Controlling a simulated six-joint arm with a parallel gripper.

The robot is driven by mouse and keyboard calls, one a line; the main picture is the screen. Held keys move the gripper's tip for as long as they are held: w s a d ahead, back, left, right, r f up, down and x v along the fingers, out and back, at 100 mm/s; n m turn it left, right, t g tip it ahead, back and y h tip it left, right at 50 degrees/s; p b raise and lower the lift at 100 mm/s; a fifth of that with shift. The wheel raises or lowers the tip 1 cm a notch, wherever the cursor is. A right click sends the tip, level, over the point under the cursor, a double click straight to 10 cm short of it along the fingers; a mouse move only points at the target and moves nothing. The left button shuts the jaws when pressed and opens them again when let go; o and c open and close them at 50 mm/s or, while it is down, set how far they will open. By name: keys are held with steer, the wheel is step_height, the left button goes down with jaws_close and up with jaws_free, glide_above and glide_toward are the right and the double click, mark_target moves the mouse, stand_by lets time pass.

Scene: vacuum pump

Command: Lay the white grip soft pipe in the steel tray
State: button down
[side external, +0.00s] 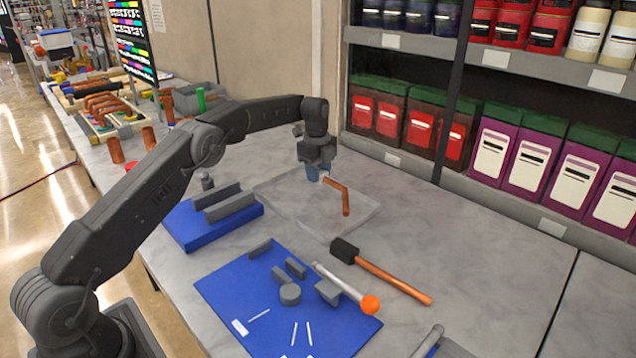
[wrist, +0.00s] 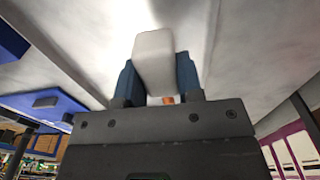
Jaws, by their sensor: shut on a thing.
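The soft pipe (side external: 338,190) is a bent copper-coloured tube with a white grip at its upper end. My gripper (side external: 318,175) is shut on the white grip, and the pipe's bent leg hangs down to the right. In the wrist view the white grip (wrist: 154,62) sits between the two blue fingers of my gripper (wrist: 157,75), with a little copper showing below it. The steel tray (side external: 275,188) is a shallow pale grey tray under my gripper. The pipe's lower end appears over the tray; I cannot tell whether it touches the tray floor.
A black-headed hammer (side external: 385,275) lies just in front of the tray. A blue board (side external: 235,295) with grey blocks and an orange-tipped rod (side external: 345,288) is nearer. A blue block fixture (side external: 205,222) stands left of the tray. Shelves of boxes (side external: 510,160) rise behind.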

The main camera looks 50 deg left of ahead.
steer(key=shift+f, duration=1.6)
steer(key=shift+f, duration=0.1)
steer(key=c, duration=0.8)
jaws_free()
